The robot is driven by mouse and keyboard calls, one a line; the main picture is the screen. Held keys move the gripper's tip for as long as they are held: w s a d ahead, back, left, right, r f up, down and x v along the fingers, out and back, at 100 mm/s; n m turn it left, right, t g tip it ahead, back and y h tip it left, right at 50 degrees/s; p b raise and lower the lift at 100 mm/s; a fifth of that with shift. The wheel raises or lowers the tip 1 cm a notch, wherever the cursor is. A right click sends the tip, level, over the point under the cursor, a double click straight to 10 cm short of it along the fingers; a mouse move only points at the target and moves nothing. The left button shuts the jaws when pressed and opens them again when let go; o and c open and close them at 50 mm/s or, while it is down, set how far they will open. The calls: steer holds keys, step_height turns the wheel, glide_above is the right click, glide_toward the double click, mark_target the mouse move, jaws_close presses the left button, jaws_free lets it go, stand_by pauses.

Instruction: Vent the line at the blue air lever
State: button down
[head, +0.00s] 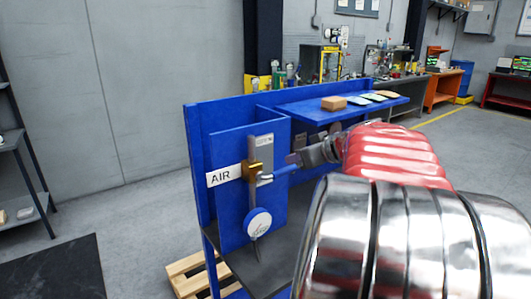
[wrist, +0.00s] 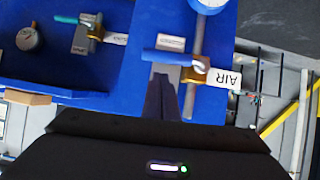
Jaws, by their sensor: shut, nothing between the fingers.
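The blue air lever (head: 283,170) extends to the right from a brass valve (head: 252,170) on a vertical pipe, crosswise to the pipe. A white "AIR" label (head: 224,175) is left of the valve. The wrist view sees this upside down: the lever (wrist: 165,57) extends left from the brass valve (wrist: 197,72), beside the "AIR" label (wrist: 222,78). My gripper (head: 293,159) is shut and empty, close to the lever's free end. In the wrist view its dark fingers (wrist: 168,82) point toward the lever; I cannot tell whether they touch it.
A round gauge (head: 259,223) is below the valve. A blue shelf (head: 310,115) at the right holds a brown block (head: 334,103) and flat pieces. The wrist view shows another valve with a teal lever (wrist: 67,19) and a round knob (wrist: 29,38).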

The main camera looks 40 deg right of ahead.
steer(key=shift+w+d+f, duration=0.1)
steer(key=shift+w+f, duration=0.05)
steer(key=shift+f, duration=0.4)
steer(key=shift+w+f, duration=0.15)
steer(key=shift+f, duration=0.35)
